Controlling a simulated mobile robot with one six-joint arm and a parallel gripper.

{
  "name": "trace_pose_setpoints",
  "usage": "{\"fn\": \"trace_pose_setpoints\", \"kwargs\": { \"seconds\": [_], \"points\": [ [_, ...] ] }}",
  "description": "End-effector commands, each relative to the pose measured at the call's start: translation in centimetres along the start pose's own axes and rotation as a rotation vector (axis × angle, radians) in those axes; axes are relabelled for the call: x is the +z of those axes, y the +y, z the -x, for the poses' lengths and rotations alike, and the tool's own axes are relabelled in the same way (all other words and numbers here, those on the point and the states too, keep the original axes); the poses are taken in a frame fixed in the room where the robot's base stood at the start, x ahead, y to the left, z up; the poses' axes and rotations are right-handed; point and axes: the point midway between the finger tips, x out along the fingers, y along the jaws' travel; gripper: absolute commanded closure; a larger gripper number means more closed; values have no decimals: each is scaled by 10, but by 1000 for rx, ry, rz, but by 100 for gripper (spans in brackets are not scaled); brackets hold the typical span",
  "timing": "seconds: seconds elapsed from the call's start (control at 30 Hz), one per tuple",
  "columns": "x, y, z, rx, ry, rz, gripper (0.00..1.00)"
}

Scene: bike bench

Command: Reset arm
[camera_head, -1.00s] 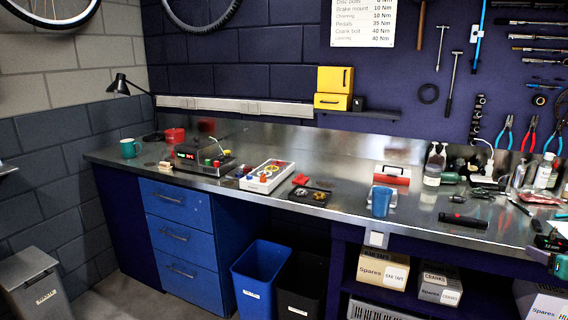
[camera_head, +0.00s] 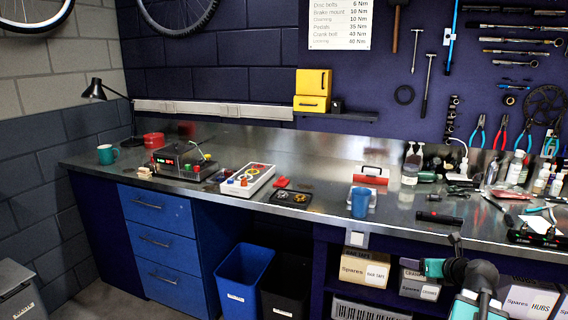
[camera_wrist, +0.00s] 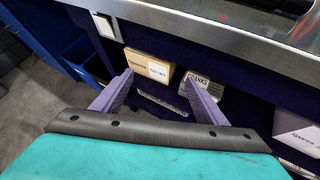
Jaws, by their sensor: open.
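My gripper (camera_wrist: 157,84) is open and empty in the wrist view, with its two purple fingers spread apart. It points at the area below the front edge of the metal workbench (camera_wrist: 235,28), toward boxes on the shelf beneath. Nothing is between the fingers. In the head view, part of my teal and black arm shows at the lower right, in front of the bench.
Below are a spares box (camera_head: 364,267), a cranks box (camera_head: 419,285) and a blue bin (camera_head: 243,275). The floor at left is partly clear.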

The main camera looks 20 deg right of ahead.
Motion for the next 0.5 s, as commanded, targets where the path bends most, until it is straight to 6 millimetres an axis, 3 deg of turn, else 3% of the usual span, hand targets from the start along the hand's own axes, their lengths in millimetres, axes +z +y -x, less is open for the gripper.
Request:
{"fn": "trace_pose_setpoints", "kwargs": {
  "seconds": [0.2, 0.5],
  "points": [
    [-46, 67, -55, 104, 106, 31, 33],
    [-126, 158, -109, 239, 265, 147, 33]
  ]
}}
